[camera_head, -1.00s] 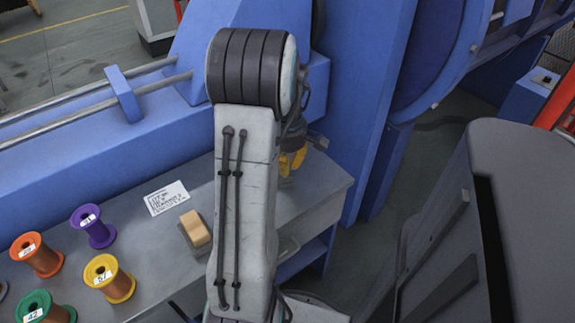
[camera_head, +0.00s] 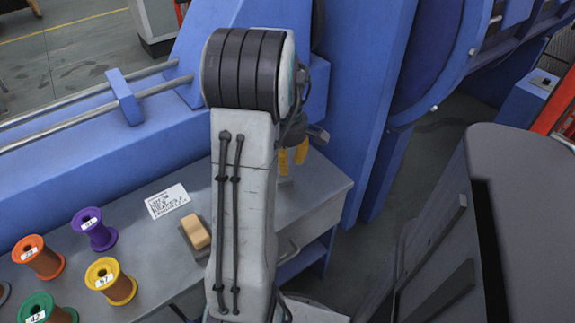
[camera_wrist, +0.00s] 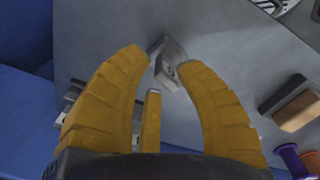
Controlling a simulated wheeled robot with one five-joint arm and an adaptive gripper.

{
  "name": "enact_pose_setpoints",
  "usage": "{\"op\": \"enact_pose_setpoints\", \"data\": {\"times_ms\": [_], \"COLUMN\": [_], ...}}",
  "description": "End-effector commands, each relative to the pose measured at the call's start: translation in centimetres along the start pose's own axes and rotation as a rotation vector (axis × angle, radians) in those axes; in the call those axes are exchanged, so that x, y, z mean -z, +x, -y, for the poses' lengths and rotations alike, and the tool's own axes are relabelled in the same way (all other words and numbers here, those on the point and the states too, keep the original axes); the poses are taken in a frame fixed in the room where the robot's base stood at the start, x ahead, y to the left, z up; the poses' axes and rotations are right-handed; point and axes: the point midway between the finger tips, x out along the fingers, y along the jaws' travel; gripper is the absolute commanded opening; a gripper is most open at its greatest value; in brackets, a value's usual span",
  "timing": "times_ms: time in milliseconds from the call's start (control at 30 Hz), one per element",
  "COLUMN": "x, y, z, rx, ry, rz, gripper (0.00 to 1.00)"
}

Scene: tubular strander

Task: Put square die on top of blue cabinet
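My gripper (camera_head: 293,166) hangs over the right end of the grey worktop, partly hidden by my arm. In the wrist view my gripper (camera_wrist: 165,65) is open, its yellow fingers spread apart. A small grey metal block (camera_wrist: 172,72), with a round mark on one face, lies on the worktop near the fingertips and between them. It seems to be the square die, but I cannot tell its full shape. I cannot tell whether the fingers touch it. A blue box-shaped cabinet (camera_head: 523,104) stands at the far right, beyond the machine.
The grey worktop (camera_head: 150,240) carries a paper label (camera_head: 167,200), a wooden-topped block (camera_head: 196,233) and several coloured spools, including a purple one (camera_head: 94,230). Blue machine uprights (camera_head: 375,100) stand close behind its right end. Grey floor (camera_head: 365,255) shows right of the worktop.

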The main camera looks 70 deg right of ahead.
Motion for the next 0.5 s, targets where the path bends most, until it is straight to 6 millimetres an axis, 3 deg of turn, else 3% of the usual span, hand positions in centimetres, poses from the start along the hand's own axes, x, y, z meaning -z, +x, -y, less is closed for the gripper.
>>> {"op": "enact_pose_setpoints", "data": {"times_ms": [200, 500], "x": [0.1, 0.1], "y": [-4.4, -8.2], "z": [-0.1, -0.1], "rx": [-0.004, -0.002], "ry": [0.0, 0.0], "rz": [0.0, 0.0], "gripper": [0.31, 0.31]}}
